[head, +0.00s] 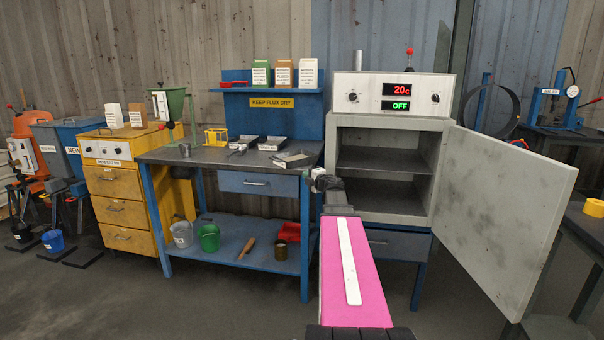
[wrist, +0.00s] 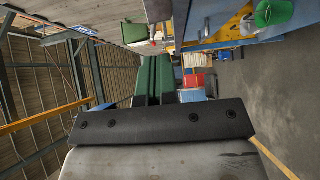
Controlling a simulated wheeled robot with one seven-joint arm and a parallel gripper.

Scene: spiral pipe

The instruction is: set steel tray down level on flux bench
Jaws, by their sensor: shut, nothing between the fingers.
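In the head view the flux bench (head: 205,155) is a blue-framed workbench with a dark top. A shallow steel tray (head: 292,159) is at the front right of its top, close to the edge. I cannot tell whether it lies fully flat. My gripper (head: 318,178) is just right of the tray, by the bench's right end, and appears apart from it. In the wrist view the green fingers of my gripper (wrist: 155,60) are together with nothing between them.
Two labelled trays (head: 272,144) and a green hopper (head: 170,103) stand on the bench. Right of it is an oven (head: 390,122) with its grey door (head: 510,210) wide open. A yellow drawer cabinet (head: 115,185) is at left. Buckets (head: 208,237) stand on the lower shelf.

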